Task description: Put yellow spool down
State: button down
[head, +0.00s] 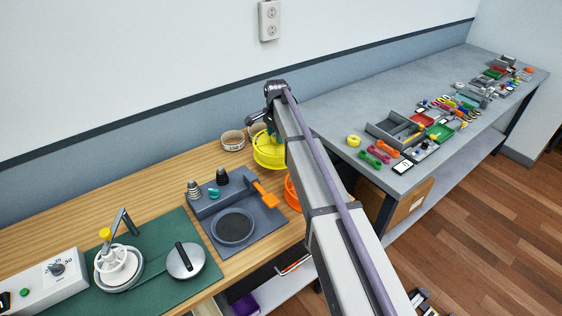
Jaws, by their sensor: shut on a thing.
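The yellow spool (267,152) is at the right back of the wooden bench in the head view, partly hidden behind my arm. My gripper (262,133) is at the spool's upper side and shut on it. The fingertips are small and mostly hidden by the arm, so the exact grip cannot be made out. I cannot tell whether the spool touches the bench top.
A labelled round container (232,141) stands just left of the spool. An orange ring-shaped thing (292,193) is in front, partly behind my arm. A grey fixture with an orange handle (266,195) stands nearby. The grey table (345,112) is at right.

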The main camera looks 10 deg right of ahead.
jog(key=f, duration=0.1)
jog(key=f+b, duration=0.1)
jog(key=f, duration=0.1)
jog(key=shift+w+d+f, duration=0.15)
jog(key=shift+d+f, duration=0.15)
jog(key=shift+a+r, duration=0.1)
notch_tip(320, 180, down, 4)
jog(key=b, duration=0.4)
jog(key=shift+r, duration=0.35)
jog(key=shift+f, duration=0.25)
jog(key=c, duration=0.5)
grip_release()
jog(key=shift+r, duration=0.1)
jog(key=shift+c, duration=0.2)
